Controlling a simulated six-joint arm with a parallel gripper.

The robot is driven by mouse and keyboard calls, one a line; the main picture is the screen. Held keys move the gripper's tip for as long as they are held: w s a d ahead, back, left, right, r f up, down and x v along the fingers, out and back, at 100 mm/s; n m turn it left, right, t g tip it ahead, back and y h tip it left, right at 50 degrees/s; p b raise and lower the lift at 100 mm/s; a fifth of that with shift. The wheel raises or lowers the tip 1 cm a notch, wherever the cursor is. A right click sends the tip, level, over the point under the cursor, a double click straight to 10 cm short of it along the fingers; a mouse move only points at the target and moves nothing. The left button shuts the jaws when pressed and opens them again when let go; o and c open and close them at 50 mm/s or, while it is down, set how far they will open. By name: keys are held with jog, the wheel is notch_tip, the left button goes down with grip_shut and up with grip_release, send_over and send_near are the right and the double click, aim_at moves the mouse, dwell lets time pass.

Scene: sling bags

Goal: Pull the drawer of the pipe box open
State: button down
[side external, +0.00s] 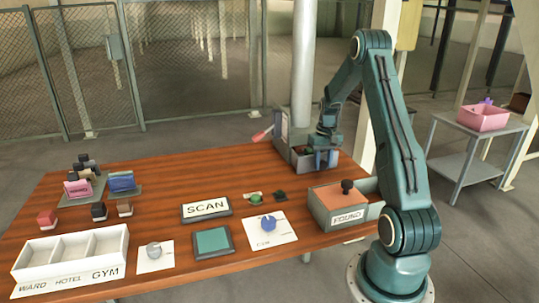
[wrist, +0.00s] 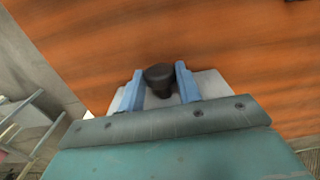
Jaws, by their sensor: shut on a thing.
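The pipe box (side external: 281,131) is a grey box at the back right of the table, beside the pale pipe, with a red lever on its left. A low open tray-like part (side external: 296,163) at its front, which looks like the drawer, shows dark, red and green things inside. My gripper (side external: 326,160) is at the right end of this part. In the wrist view its blue fingers (wrist: 160,72) are on either side of a dark round knob (wrist: 160,82) and shut on it. The drawer's face is hidden by my gripper, so I cannot tell exactly how far out it is.
A FOUND box (side external: 340,207) with a black knob stands at the table's right edge. A SCAN sign (side external: 206,208), a teal pad (side external: 213,242) and a white divided tray (side external: 72,262) are further left. The wooden table between them and the pipe box is mostly clear.

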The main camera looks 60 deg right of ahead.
jog(key=s+a, duration=0.5)
jog(key=shift+s+a+r, duration=0.1)
dwell(0.3)
jog(key=c, duration=1)
grip_release()
jog(key=shift+r, duration=0.1)
notch_tip(320, 180, up, 14)
jog(key=shift+f, duration=0.2)
